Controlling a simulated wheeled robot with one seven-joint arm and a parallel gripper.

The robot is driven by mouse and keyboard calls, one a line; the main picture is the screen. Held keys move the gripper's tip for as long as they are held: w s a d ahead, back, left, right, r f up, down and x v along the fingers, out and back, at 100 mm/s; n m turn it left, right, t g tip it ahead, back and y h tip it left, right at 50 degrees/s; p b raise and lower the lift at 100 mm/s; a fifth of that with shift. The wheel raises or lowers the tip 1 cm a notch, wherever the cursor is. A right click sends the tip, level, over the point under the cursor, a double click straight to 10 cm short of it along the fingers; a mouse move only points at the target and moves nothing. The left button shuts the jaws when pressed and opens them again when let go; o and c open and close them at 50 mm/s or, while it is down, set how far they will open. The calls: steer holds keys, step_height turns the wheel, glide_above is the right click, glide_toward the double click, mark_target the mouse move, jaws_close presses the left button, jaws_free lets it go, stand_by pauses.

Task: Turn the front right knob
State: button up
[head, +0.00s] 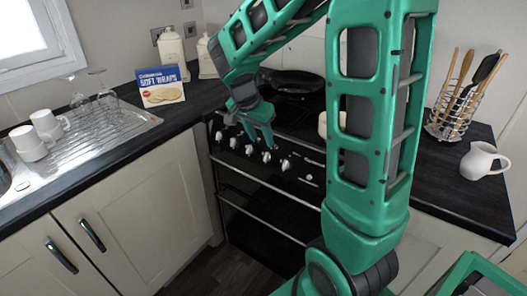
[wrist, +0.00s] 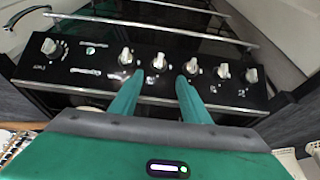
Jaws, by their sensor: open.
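The black stove front carries a row of several pale knobs, seen in the head view and, from above, in the wrist view. My gripper (head: 262,141) hangs over the stove front in the head view. In the wrist view my gripper (wrist: 160,78) is open, its two green fingers pointing at the row. One knob (wrist: 158,61) lies in line with the gap between the fingertips, just beyond them; I cannot tell if they touch it. Another knob (wrist: 125,57) is close to the left fingertip, and one (wrist: 193,68) is near the right. Which knob is the front right one is not readable.
A black pan (head: 290,82) sits on the hob. Oven door handles (wrist: 150,22) cross beyond the knobs in the wrist view. A utensil rack (head: 455,120) and white jug (head: 484,161) stand on the right counter. A food box (head: 161,86) and mugs (head: 30,143) are left.

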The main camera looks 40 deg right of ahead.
mark_target(266, 154)
steer(key=x, duration=0.8)
steer(key=shift+c, duration=0.7)
steer(key=c, duration=0.9)
